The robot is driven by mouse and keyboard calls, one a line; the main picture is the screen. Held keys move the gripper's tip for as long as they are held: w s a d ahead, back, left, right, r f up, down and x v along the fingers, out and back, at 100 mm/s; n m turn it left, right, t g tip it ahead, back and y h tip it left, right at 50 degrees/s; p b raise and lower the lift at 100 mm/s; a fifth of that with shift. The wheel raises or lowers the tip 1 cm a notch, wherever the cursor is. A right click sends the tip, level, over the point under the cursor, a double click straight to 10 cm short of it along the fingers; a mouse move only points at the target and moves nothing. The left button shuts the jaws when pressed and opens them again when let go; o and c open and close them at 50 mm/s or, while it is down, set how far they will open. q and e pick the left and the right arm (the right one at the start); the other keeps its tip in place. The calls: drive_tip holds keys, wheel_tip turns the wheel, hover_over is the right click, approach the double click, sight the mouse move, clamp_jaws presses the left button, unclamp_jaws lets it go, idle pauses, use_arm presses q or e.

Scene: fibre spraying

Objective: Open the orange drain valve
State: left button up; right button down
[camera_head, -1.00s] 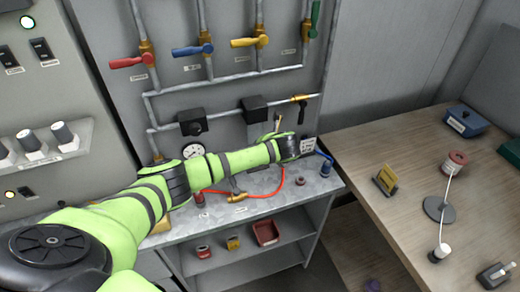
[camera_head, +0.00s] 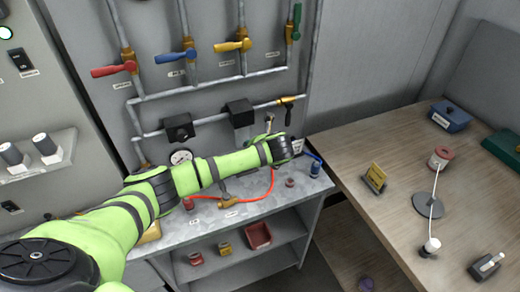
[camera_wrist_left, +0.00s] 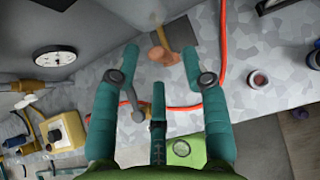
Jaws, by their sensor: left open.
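In the left wrist view, an orange handle (camera_wrist_left: 160,59) on a tan pipe end (camera_wrist_left: 176,34) shows between the fingertips of my left gripper (camera_wrist_left: 161,54). I take it for the drain valve. The teal fingers are spread, one on each side, and I cannot see contact. In the head view, my green left arm reaches over the metal bench, and its wrist hides this handle. A slim upright fitting (camera_head: 269,121) shows just above the wrist. My right gripper is not in view.
Red, blue, yellow and green valve handles line the wall panel (camera_head: 232,46) above. A gauge (camera_head: 181,157), a red hose (camera_wrist_left: 222,48) and a brass fitting (camera_head: 229,201) are close to my arm. A wooden table (camera_head: 400,235) with several items stands at the right.

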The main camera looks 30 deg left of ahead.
use_arm(q)
drive_tip(key=v, duration=0.9)
drive_tip(key=shift+d+r, duration=0.25)
drive_tip(key=shift+d, duration=0.05)
